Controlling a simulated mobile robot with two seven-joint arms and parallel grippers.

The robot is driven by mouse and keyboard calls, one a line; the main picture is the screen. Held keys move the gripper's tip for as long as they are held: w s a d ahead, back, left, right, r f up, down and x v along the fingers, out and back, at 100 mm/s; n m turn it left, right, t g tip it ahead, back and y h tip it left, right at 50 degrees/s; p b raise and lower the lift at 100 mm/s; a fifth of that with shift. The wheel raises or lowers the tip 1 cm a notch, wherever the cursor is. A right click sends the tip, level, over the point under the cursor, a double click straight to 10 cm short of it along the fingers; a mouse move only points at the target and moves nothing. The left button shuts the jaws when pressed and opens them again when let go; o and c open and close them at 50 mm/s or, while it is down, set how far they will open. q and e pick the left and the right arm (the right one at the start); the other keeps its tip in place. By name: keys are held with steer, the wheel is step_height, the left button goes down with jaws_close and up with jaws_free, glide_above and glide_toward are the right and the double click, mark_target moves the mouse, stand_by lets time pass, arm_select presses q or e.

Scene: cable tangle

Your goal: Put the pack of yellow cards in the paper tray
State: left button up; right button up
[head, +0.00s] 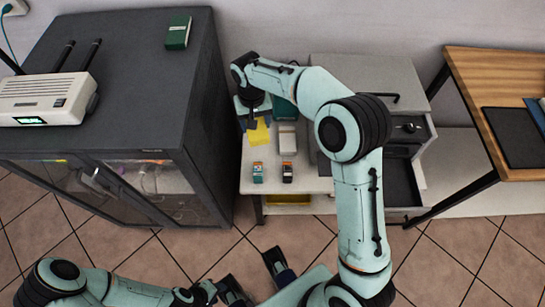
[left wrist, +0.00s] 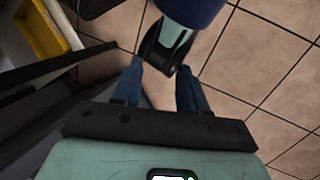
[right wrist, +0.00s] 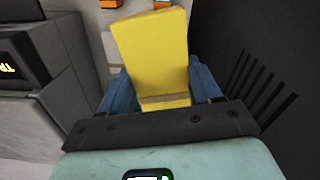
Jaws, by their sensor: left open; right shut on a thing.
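The pack of yellow cards (head: 258,133) is at the left side of the small white table. In the right wrist view the yellow pack (right wrist: 152,48) stands between the blue fingers of my right gripper (right wrist: 160,84), with a tan band near its lower end. My right gripper (head: 253,115) is shut on it; whether the pack touches the table is unclear. My left gripper (head: 254,278) is open and empty over the floor, low in the head view. I cannot surely pick out the paper tray; a yellow tray-like thing (head: 290,198) is under the table and shows in the left wrist view (left wrist: 45,38).
A dark cabinet (head: 135,100) stands close on the left. A grey unit with an open drawer (head: 403,185) stands right, partly behind my right arm.

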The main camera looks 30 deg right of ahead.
steer(key=d+m+b, duration=0.1)
steer(key=d+b, duration=0.1)
steer(key=b, duration=0.1)
steer(key=d+r+m+b, duration=0.1)
steer(key=shift+w+d+m, duration=0.15)
steer(key=shift+w+m, duration=0.15)
steer(key=shift+w, duration=0.1)
steer(key=shift+d+b, duration=0.1)
steer(key=shift+b, duration=0.25)
steer(key=b, duration=0.3)
glide_toward(266, 152)
arm_select(q)
steer(key=w+a+f+t+y+b, duration=0.1)
steer(key=w+a+f+t, duration=0.2)
steer(key=w+f, duration=0.5)
steer(key=shift+w+a+f+n+b, duration=0.3)
steer(key=shift+w+a+f+b, duration=0.1)
steer(key=shift+f, duration=1.35)
arm_select(e)
steer(key=shift+d+f, duration=0.1)
steer(key=shift+f, duration=3)
steer(key=shift+f, duration=0.15)
steer(key=o, duration=0.9)
arm_select(q)
steer(key=shift+w, duration=0.1)
arm_select(e)
steer(key=shift+o, duration=0.2)
